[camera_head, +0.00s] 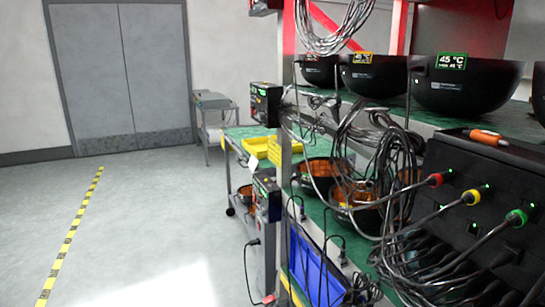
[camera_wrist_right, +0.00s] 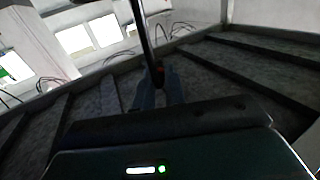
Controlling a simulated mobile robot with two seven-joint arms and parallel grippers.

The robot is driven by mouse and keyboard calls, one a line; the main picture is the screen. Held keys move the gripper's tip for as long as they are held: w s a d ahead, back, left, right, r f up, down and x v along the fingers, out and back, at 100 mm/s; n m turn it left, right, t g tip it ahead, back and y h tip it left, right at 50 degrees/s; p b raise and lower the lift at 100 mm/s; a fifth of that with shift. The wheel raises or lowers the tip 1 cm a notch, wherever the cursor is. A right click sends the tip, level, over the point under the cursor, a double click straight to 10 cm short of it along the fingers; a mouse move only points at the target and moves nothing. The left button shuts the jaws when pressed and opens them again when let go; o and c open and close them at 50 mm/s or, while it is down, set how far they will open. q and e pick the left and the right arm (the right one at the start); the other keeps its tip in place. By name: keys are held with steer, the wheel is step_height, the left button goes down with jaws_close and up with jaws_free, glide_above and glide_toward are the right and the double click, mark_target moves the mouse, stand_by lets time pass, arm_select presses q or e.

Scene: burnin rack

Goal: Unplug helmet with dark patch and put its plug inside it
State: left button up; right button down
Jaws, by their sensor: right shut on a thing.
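In the head view, black helmet-like shells (camera_head: 465,90) stand in a row on the rack's upper shelf, some with lit temperature labels; another one (camera_head: 375,78) is left of it. More shells with orange insides (camera_head: 358,200) sit lower down, partly behind cables. I cannot make out a dark patch on any of them. In the right wrist view my right gripper (camera_wrist_right: 158,88) is shut on a dark cable plug (camera_wrist_right: 157,72), with its cable running up out of view. What the plug belongs to is hidden. My left gripper is in neither view.
A dark panel (camera_head: 450,165) at right carries red (camera_head: 435,180), yellow (camera_head: 471,197) and green (camera_head: 516,217) plugs with lit green lights. Cable bundles (camera_head: 385,150) hang before the rack. A blue bin (camera_head: 315,270) stands below. The floor at left is clear.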

step_height(320, 180, down, 2)
steer(key=shift+f+b, duration=0.15)
steer(key=shift+b, duration=0.2)
steer(key=c, duration=1.4)
jaws_free()
steer(key=shift+o, duration=0.2)
steer(key=shift+a, duration=0.1)
